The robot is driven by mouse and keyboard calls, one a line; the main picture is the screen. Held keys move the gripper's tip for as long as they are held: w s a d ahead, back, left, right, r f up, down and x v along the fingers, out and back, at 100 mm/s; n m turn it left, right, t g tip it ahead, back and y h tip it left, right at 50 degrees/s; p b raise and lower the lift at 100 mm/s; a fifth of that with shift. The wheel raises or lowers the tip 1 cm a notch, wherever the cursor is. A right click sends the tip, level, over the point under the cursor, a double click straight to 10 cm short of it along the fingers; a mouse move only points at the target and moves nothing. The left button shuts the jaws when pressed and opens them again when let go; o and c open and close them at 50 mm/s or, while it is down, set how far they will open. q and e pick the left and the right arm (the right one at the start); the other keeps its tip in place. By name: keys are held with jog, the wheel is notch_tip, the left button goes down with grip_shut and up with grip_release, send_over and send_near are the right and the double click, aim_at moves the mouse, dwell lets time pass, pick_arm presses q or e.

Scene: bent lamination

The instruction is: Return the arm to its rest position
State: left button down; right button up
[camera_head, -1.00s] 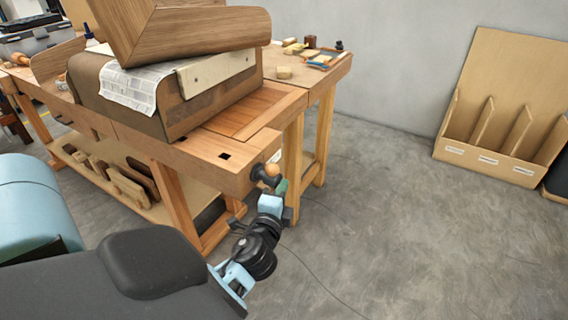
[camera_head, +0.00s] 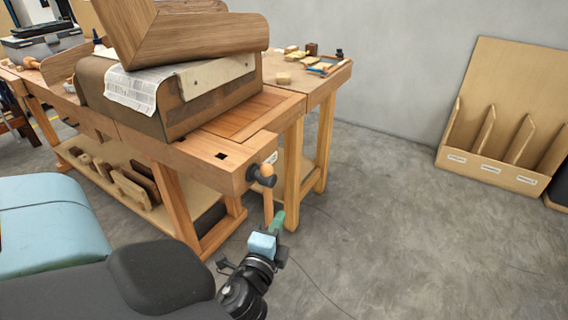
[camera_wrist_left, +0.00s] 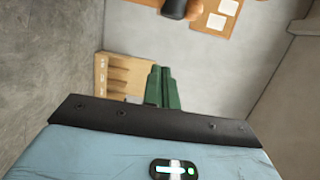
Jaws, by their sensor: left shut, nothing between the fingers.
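My left gripper (camera_head: 277,221) has green fingers and a light blue body. In the head view it is low in front of the workbench's right end, beside the bench leg in the picture, and touches nothing that I can see. In the left wrist view the green fingers (camera_wrist_left: 162,88) are together with nothing between them. My left arm comes in from the lower left. My right gripper is not in view.
The wooden workbench (camera_head: 215,150) carries a bent wooden piece (camera_head: 185,35) on a dark form (camera_head: 130,105). A vise handle (camera_head: 265,172) sticks out at its end. A divided wooden rack (camera_head: 490,140) leans by the wall.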

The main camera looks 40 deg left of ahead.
pick_arm(q)
jog(key=shift+s+d, duration=0.2)
jog(key=shift+s, duration=0.25)
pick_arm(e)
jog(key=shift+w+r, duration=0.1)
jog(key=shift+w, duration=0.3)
